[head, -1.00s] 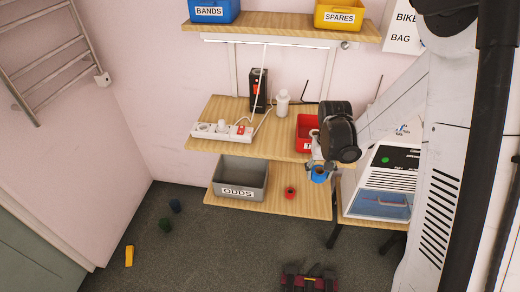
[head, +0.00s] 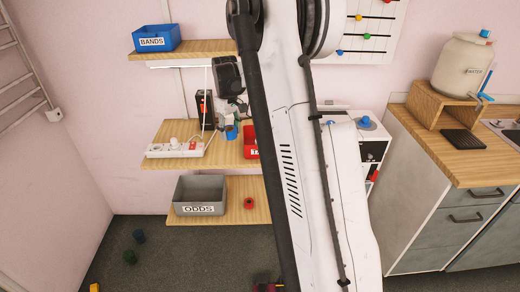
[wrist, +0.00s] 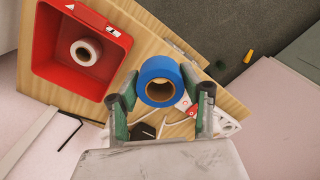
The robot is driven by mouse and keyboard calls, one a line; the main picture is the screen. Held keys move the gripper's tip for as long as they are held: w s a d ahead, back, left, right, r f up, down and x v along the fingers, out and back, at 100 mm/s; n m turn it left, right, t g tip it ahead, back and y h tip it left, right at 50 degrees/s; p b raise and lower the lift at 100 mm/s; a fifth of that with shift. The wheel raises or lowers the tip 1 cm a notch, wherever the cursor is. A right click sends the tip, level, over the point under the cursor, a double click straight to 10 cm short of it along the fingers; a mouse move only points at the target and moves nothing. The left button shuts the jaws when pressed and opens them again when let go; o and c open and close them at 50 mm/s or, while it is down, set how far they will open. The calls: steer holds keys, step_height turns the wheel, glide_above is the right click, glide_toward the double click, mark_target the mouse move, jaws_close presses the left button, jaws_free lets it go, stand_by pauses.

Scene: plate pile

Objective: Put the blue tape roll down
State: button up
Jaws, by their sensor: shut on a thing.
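The blue tape roll (head: 231,133) is held in my gripper (head: 236,112) over the middle shelf (head: 221,154), left of the red bin (head: 251,142). In the wrist view the blue roll (wrist: 160,66) sits between the two green-and-black fingers of my gripper (wrist: 163,90), its open hole facing the camera. The fingers are shut on its sides. I cannot tell whether the roll's underside touches the shelf. The red bin (wrist: 43,62) with a white roll (wrist: 86,51) inside stands to the upper left there.
A white power strip (head: 175,149) and a dark device (head: 204,107) stand on the shelf left of the roll. Cables run nearby. The grey ODDS bin (head: 199,209) and a red roll (head: 249,203) are on the lower shelf. My arm hides the shelf's right part.

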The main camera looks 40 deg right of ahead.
steer(key=d+r, duration=0.2)
steer(key=d, duration=0.2)
glide_above(261, 141)
step_height(261, 141, down, 7)
steer(key=shift+p, duration=0.35)
steer(key=shift+f, duration=2)
steer(key=shift+f, duration=0.3)
steer(key=o, duration=1.1)
steer(key=shift+o, duration=0.2)
steer(key=shift+r, duration=0.1)
